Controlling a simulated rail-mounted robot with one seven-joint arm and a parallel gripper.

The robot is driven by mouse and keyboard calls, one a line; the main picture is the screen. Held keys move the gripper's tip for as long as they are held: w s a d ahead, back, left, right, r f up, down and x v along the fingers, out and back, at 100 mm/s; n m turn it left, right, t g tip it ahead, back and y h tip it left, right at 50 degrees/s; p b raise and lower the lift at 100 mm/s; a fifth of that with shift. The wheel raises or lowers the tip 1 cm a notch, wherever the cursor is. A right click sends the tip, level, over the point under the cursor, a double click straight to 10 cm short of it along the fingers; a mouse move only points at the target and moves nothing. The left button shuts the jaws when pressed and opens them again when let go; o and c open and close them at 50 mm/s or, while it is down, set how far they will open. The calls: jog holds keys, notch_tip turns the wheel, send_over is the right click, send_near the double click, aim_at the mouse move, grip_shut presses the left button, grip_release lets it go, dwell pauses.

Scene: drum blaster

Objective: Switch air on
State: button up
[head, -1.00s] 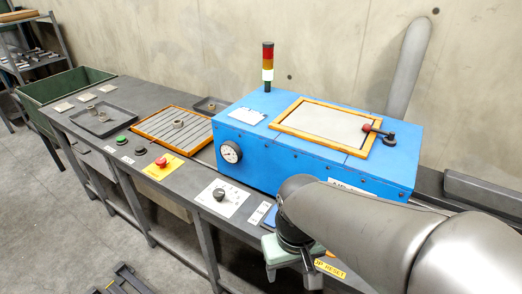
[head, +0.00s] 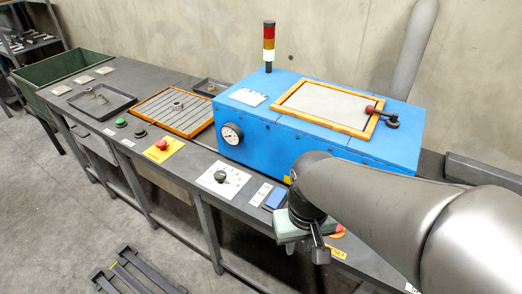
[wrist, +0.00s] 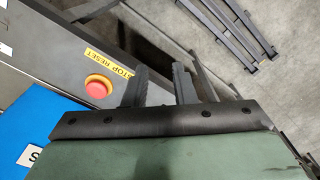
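A black rotary knob (head: 220,176) sits on a white plate on the bench front, below the blue cabinet (head: 330,140). I cannot read the plate's markings, so I cannot tell if it is the air switch. A round gauge (head: 231,134) is on the cabinet's left end. My gripper (head: 320,255) is over the bench's front edge, right of the knob and apart from it. In the wrist view, my gripper (wrist: 158,85) has two dark fingers with a gap between them and nothing held. A red button (wrist: 98,87) beside a "STOP RESET" label lies left of the fingers.
Left of the knob are a red button on yellow (head: 162,145), a green button (head: 121,123) and a black one (head: 140,134). A slatted tray (head: 172,112) lies behind them. A red-ended lever (head: 376,112) is on the cabinet. A low black frame (head: 140,271) stands on the floor.

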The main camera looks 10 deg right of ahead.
jog(key=w+m, duration=0.1)
jog(key=w, duration=0.2)
jog(key=w+r+m, duration=0.1)
jog(key=w, duration=0.2)
jog(key=w+r+m+p, duration=0.1)
jog(key=w, duration=0.2)
jog(key=shift+w+r, duration=0.15)
jog(key=shift+r, duration=0.1)
grip_shut()
jog(key=w+m+t+h, duration=0.1)
jog(key=w+m, duration=0.4)
jog(key=w, duration=0.9)
jog(key=shift+d+r+m+p, duration=0.2)
jog(key=shift+r+m+p, duration=0.1)
jog(key=shift+p, duration=0.1)
